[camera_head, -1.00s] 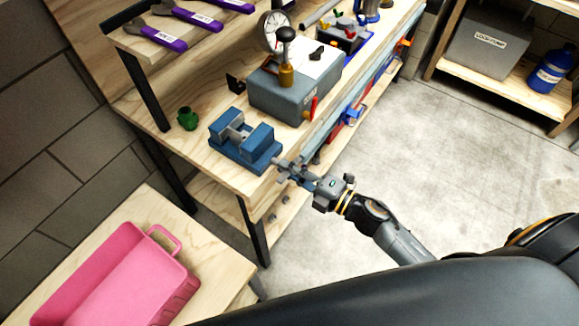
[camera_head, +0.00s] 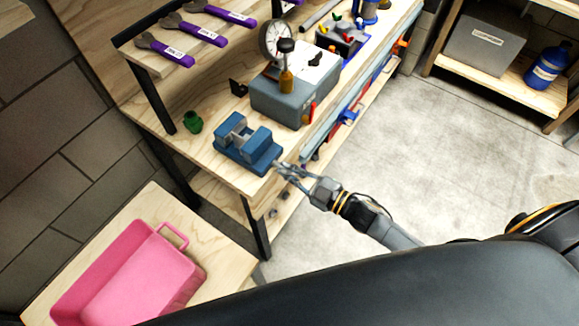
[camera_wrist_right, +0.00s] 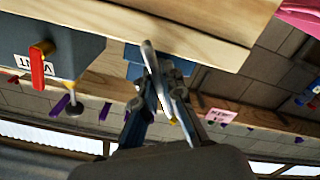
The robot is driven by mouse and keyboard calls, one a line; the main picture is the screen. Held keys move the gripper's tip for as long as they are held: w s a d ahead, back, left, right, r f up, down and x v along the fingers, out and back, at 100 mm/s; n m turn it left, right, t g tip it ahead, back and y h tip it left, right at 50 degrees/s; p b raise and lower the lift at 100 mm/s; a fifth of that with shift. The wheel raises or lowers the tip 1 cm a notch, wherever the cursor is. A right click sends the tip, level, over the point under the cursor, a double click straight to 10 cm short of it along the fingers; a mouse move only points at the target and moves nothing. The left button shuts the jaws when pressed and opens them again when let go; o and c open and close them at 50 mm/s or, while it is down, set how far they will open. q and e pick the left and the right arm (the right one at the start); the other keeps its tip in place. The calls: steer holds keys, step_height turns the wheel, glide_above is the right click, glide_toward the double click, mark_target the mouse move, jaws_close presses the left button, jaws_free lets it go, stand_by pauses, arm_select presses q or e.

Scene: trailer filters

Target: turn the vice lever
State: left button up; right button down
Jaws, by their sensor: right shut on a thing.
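The blue vice (camera_head: 247,145) sits on the wooden workbench near its front edge, with its grey jaws facing up. My right gripper (camera_head: 286,168) is at the front end of the vice, just off the bench edge. In the right wrist view, the gripper (camera_wrist_right: 160,85) is shut on the vice lever (camera_wrist_right: 150,68), a grey metal bar that stands between the fingers. Part of the blue vice (camera_wrist_right: 134,70) shows behind it, mostly hidden by the bench edge and the fingers. My left gripper is not in view.
A grey box (camera_head: 283,100) with a red lever stands on the bench beyond the vice. A small green object (camera_head: 193,123) lies left of the vice. A pink bin (camera_head: 120,280) stands on a lower table at the front left. The floor right of the bench is clear.

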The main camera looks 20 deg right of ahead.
steer(key=m+p, duration=0.1)
steer(key=m, duration=0.3)
steer(key=shift+m, duration=0.4)
steer(key=shift+m+p, duration=0.55)
steer(key=shift+m, duration=1.85)
steer(key=c, duration=1.4)
jaws_free()
steer(key=shift+c, duration=0.2)
steer(key=v, duration=1.2)
